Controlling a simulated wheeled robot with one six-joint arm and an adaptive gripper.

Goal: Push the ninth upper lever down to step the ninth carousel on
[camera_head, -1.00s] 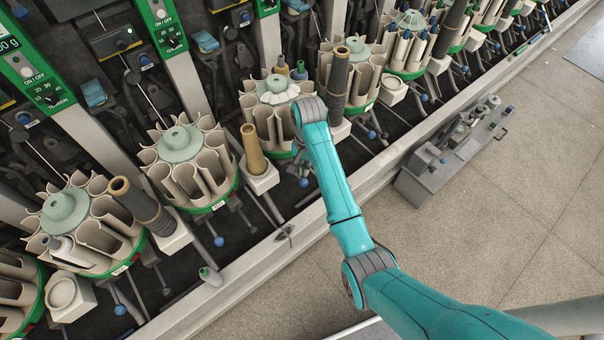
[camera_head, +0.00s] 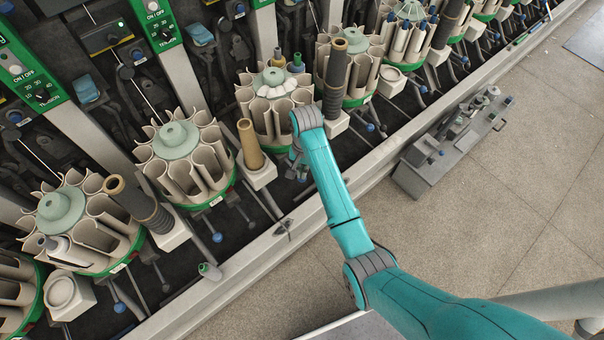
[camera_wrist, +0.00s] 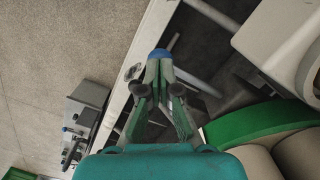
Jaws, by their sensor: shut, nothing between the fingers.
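My gripper (camera_wrist: 158,75) is shut and empty, fingertips together. In the wrist view a blue lever knob (camera_wrist: 159,54) shows right at the fingertips; I cannot tell whether they touch. In the head view my gripper (camera_head: 298,172) is low in front of a carousel (camera_head: 247,113) of beige pockets, partly hidden by my teal arm. This carousel has a pale green hub, white contents and yellow and blue-green bobbins at its back. The blue knob is mostly hidden there. In the wrist view a green carousel rim (camera_wrist: 255,122) lies to the right of my gripper.
A brown cone (camera_head: 250,143) on a post stands left of my gripper, and a dark wound one (camera_head: 335,75) right of it. A pale rail (camera_head: 240,262) runs along the machine's front. A grey box (camera_head: 455,150) is on the floor at right. Open floor lies in front.

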